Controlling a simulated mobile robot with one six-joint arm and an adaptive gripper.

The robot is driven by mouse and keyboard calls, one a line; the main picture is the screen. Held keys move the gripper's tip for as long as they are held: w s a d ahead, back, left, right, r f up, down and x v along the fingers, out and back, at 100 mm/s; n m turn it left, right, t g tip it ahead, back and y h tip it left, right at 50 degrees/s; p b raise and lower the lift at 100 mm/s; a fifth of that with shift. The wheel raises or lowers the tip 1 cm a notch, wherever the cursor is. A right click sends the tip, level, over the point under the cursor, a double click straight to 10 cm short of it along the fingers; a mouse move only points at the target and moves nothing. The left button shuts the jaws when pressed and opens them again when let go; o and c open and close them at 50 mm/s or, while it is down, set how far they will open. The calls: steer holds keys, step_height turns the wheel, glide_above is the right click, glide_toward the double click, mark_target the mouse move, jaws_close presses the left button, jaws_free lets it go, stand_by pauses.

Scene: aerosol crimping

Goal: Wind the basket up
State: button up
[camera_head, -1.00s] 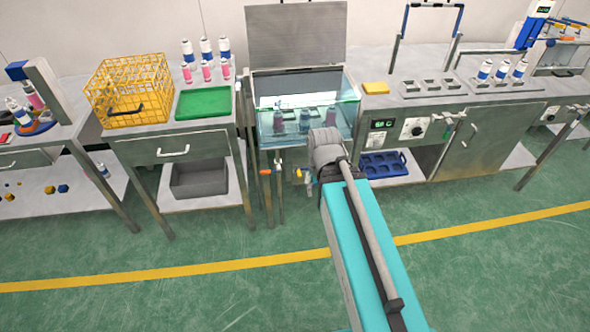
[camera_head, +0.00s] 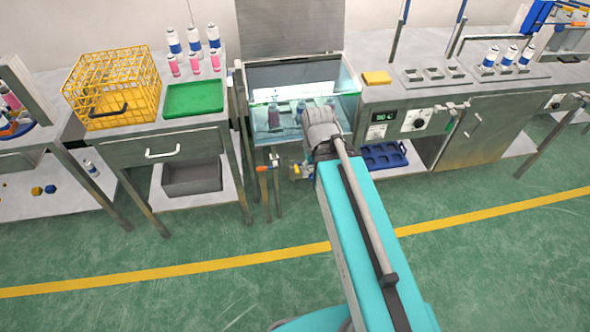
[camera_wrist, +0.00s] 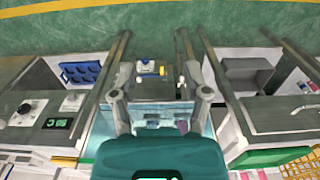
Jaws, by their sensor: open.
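A water tank (camera_head: 346,108) with glass walls and a raised metal lid stands in the middle of the bench row. Several dim bottles (camera_head: 273,117) stand in its water; any basket around them cannot be made out. A small fitting (camera_head: 297,171) with blue and yellow parts sits low on the tank's front.
A yellow wire basket (camera_head: 112,88) and a green tray (camera_head: 193,99) stand on the left table. A panel with a display and knob (camera_head: 418,121) is right of the tank. A blue rack (camera_head: 383,156) lies on the shelf below. The green floor in front is clear.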

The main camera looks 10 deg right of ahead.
steer(key=n+t+h+b, duration=0.45)
steer(key=h+b, duration=0.95)
steer(key=b, duration=3.3)
glide_toward(297, 168)
steer(key=s+a+m+t, duration=0.1)
steer(key=s+a, duration=0.1)
steer(key=s, duration=0.1)
steer(key=shift+w+a+f+t, duration=0.25)
steer(key=shift+w+a, duration=0.05)
steer(key=shift+a, duration=0.35)
steer(key=b+x, duration=0.3)
steer(key=x, duration=1)
steer(key=shift+w+d+b, duration=0.1)
steer(key=shift+d+b, duration=0.2)
steer(key=shift+d, duration=0.1)
jaws_close()
